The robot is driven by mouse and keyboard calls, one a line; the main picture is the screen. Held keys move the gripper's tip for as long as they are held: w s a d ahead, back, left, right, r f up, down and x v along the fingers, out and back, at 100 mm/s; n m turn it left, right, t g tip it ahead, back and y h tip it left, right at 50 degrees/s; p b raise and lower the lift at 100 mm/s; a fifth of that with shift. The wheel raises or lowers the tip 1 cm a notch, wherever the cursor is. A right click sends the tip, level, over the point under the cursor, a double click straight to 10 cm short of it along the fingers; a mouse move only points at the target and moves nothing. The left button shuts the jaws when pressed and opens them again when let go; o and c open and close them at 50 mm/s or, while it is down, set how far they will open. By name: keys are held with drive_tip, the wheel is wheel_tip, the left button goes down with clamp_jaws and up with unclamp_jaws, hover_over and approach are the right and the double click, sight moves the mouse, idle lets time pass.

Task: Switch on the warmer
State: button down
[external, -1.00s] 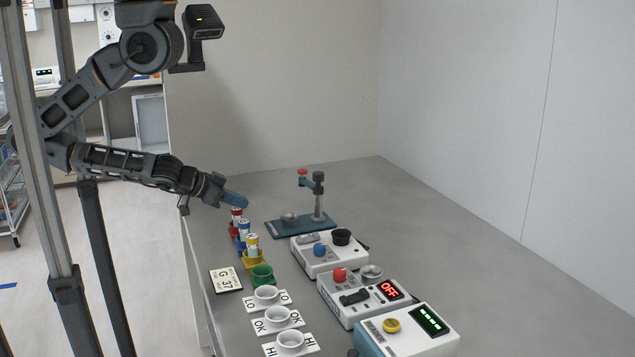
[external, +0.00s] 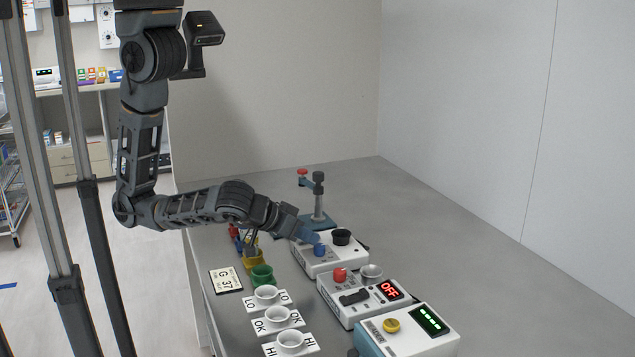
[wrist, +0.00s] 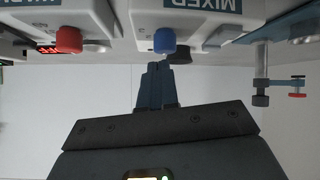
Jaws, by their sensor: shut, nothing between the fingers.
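My gripper (external: 313,238) is shut and empty. Its tips are close to the blue knob (external: 319,250) on the rear white device (external: 325,266). In the wrist view the shut fingertips (wrist: 157,68) point at that blue knob (wrist: 164,41); I cannot tell if they touch. The middle white device (external: 350,316) shows a red OFF display (external: 390,290), a red knob (external: 340,274), a black rocker switch (external: 354,297) and a grey round cup on top.
A front device (external: 411,338) has a yellow knob and green display. A stand (external: 318,200) rises behind. The table's right is clear.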

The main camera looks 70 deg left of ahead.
drive_tip(key=s+d+r+m+b, duration=0.1)
drive_tip(key=d+r, duration=0.3)
drive_tip(key=d, duration=0.5)
drive_tip(key=s+d+r+m+h+b, duration=0.1)
drive_tip(key=s+d+r+m+b, duration=0.1)
drive_tip(key=d, duration=0.7)
drive_tip(key=b+v, duration=0.2)
drive_tip(key=v, duration=0.1)
drive_tip(key=shift+d, duration=0.2)
hover_over(353, 298)
drive_tip(key=f, duration=0.6)
drive_tip(key=shift+s+a, duration=0.1)
drive_tip(key=shift+s, duration=0.15)
wheel_tip(353, 298, down, 3)
drive_tip(key=shift+w+r+p, duration=0.1)
drive_tip(key=shift+r+p, duration=0.1)
drive_tip(key=shift+p, duration=0.15)
drive_tip(key=shift+w+f, duration=0.15)
drive_tip(key=shift+f, duration=0.6)
